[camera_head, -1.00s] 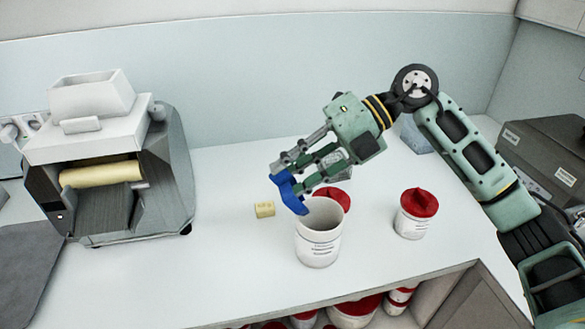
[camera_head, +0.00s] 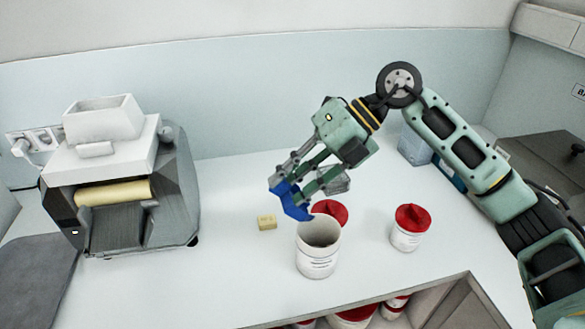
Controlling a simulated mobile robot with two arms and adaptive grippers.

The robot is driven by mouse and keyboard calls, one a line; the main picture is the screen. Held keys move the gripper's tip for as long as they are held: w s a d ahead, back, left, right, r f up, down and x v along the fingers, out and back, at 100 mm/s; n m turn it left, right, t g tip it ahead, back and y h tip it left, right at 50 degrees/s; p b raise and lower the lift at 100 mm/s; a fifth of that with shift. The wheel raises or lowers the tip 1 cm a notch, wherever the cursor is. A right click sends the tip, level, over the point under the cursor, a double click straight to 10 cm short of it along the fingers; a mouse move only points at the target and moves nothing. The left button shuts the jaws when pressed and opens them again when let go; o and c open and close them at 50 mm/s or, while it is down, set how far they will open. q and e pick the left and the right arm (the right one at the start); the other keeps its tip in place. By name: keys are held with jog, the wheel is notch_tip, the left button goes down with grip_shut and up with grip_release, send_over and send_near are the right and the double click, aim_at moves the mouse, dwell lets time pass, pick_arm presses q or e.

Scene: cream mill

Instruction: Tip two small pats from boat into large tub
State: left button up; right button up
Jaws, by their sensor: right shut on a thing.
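The large tub (camera_head: 317,258) is white with printed text and stands open on the counter. The blue boat (camera_head: 290,202) is held tilted, its lower end close to the tub's rim at the upper left. My right gripper (camera_head: 295,185) is shut on the boat. A small yellow pat (camera_head: 267,222) lies on the counter left of the tub. I cannot see whether anything is in the boat or at the bottom of the tub. My left gripper is not in view.
A red lid (camera_head: 330,211) lies behind the tub. A smaller red-lidded tub (camera_head: 409,228) stands to the right. A grey machine with a white hopper (camera_head: 110,170) fills the left side.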

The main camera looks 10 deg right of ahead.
jog(key=r+h+p, duration=0.1)
jog(key=h+p, duration=0.1)
jog(key=p, duration=0.1)
jog(key=a+r+h+p, duration=0.1)
jog(key=h+p, duration=0.2)
jog(key=p, duration=0.1)
jog(key=a+r+h+p, duration=0.1)
jog(key=r+h+p, duration=0.1)
jog(key=h+p, duration=0.1)
jog(key=shift+a+r+p, duration=0.1)
jog(key=shift+p, duration=0.3)
jog(key=shift+a+r+h, duration=0.1)
jog(key=shift+a+h, duration=0.05)
jog(key=shift+h, duration=0.25)
jog(key=shift+a+h, duration=0.1)
jog(key=shift+h, duration=0.2)
jog(key=shift+d, duration=0.2)
